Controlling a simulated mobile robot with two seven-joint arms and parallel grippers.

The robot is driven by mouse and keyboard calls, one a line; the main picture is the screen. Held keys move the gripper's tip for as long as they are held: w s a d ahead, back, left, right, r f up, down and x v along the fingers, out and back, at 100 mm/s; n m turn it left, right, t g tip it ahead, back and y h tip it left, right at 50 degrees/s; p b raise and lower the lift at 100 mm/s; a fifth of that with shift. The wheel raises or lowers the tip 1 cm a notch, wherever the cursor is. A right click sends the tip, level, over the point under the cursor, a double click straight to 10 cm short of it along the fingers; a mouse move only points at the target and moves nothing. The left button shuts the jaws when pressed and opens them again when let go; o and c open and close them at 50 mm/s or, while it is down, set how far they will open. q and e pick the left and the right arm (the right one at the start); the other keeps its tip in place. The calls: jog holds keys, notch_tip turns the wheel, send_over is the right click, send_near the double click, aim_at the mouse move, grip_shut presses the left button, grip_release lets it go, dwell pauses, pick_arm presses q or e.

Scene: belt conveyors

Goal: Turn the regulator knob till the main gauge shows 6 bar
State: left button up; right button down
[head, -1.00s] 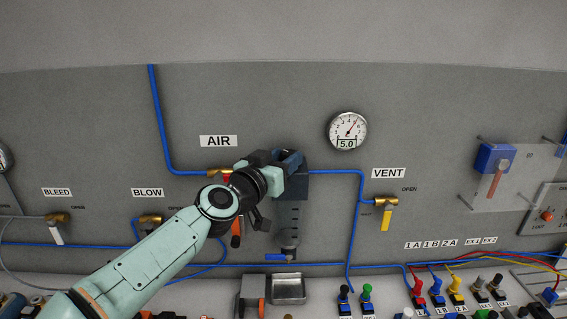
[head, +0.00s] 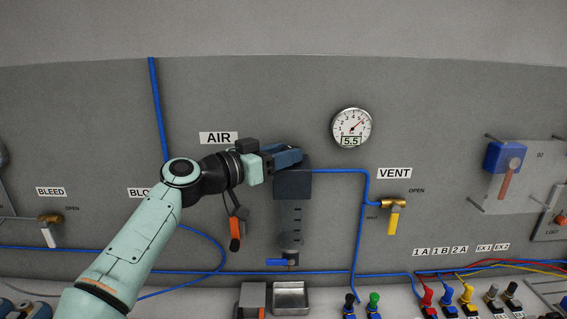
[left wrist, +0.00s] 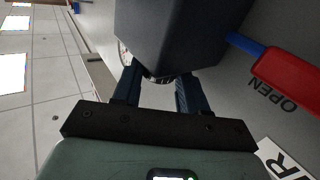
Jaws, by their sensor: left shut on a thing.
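The main gauge (head: 351,128) is a round white dial on the grey panel, and its digital readout shows 5.5. The regulator is a dark block (head: 292,184) with a clear bowl below it, below and left of the gauge. My left gripper (head: 292,158) is at the top of this block. In the left wrist view its two blue fingers (left wrist: 160,85) are on either side of the ridged knob (left wrist: 165,79) and shut on it. The fingers and the block hide most of the knob. My right gripper is not in view.
A red valve handle (left wrist: 290,78) lies close beside the fingers in the left wrist view. The yellow VENT valve (head: 394,217) is right of the regulator. An orange-tipped handle (head: 235,232) hangs below my wrist. A metal tray (head: 290,299) sits below.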

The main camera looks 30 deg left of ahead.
pick_arm(q)
jog(key=shift+w+a+m+g+h+p, duration=0.1)
jog(key=shift+a+m+g+h+p, duration=0.25)
jog(key=shift+m+h, duration=0.4)
jog(key=shift+r+m+g+h+p, duration=0.1)
jog(key=shift+m+g+h+p, duration=0.4)
jog(key=shift+h, duration=0.55)
jog(key=shift+d, duration=0.1)
jog(key=o, duration=1.1)
jog(key=shift+c, duration=0.2)
